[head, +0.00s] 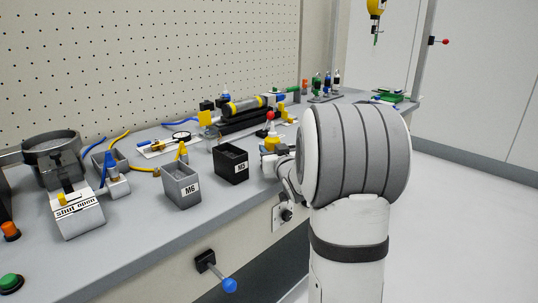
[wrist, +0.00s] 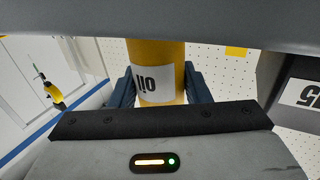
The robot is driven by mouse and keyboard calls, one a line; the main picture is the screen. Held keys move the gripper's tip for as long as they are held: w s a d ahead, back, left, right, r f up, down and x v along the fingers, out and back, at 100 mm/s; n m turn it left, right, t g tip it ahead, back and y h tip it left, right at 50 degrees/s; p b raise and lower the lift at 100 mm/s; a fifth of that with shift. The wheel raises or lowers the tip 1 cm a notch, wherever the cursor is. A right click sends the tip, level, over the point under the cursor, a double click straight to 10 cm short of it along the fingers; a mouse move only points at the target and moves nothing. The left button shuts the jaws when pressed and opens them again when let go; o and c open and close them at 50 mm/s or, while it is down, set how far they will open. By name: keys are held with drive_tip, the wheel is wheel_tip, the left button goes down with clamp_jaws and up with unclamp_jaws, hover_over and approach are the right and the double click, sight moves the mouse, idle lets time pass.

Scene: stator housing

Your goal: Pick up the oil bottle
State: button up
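The yellow oil bottle (wrist: 165,55) fills the middle of the wrist view. Its white label (wrist: 154,84) reads "oil" upside down there. My gripper (wrist: 162,88) has its two dark blue fingers on either side of the bottle, very near its sides. I cannot tell whether both fingers press on it. The bottle's ends are hidden. In the head view a yellow part (head: 270,144), seemingly the bottle, shows just left of my arm near the bench's front edge. My gripper there is mostly hidden by my arm.
The black M5 bin (head: 231,163) stands close left of the bottle, with the grey M6 bin (head: 182,186) farther left. A red-knobbed part (head: 270,115) and a black-and-yellow cylinder assembly (head: 243,108) stand behind. A pegboard (head: 150,60) backs the bench.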

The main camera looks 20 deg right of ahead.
drive_tip(key=shift+c, duration=1)
drive_tip(key=shift+r, duration=0.1)
wheel_tip(320, 180, up, 10)
drive_tip(key=p, duration=0.2)
drive_tip(key=shift+p, duration=0.35)
